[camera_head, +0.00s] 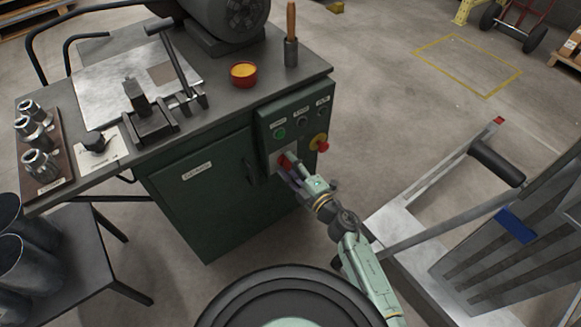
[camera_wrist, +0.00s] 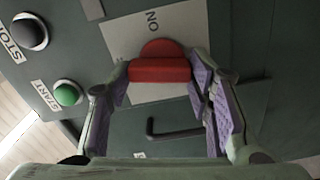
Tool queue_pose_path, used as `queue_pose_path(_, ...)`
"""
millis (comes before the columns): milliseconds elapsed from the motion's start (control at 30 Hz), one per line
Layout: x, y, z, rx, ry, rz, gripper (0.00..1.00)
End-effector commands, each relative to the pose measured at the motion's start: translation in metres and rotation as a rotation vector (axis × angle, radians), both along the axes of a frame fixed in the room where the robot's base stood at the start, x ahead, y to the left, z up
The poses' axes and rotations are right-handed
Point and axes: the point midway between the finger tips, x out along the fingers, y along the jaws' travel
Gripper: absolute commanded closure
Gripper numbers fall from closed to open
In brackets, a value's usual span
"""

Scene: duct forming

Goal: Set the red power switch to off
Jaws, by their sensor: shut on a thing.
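The red power switch (camera_head: 284,160) sits on a pale plate low on the front control panel of the green cabinet. In the wrist view the red switch (camera_wrist: 160,66) has a rounded top and a straight bar, on a pale plate with an "ON" label (camera_wrist: 152,21) above it. My gripper (camera_head: 288,168) is at the switch in the head view. In the wrist view my gripper's (camera_wrist: 162,80) purple-padded fingers stand on either side of the bar, shut on it. An "OFF" label cannot be made out.
A green START button (camera_wrist: 67,94) and a dark STOP button (camera_wrist: 30,34) are close by on the panel. A red emergency button (camera_head: 322,146) sits right of the switch. A dark door handle (camera_wrist: 180,130) lies below it. A metal-framed cart (camera_head: 410,215) stands right of my arm.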

Motion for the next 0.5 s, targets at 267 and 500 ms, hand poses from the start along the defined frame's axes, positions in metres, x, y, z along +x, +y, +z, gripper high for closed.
queue_pose_path(267, -0.0007, 0.001, -0.0015, -0.131, -0.095, 0.002, 0.81)
queue_pose_path(500, -0.0009, 0.001, -0.0014, -0.186, -0.135, 0.002, 0.81)
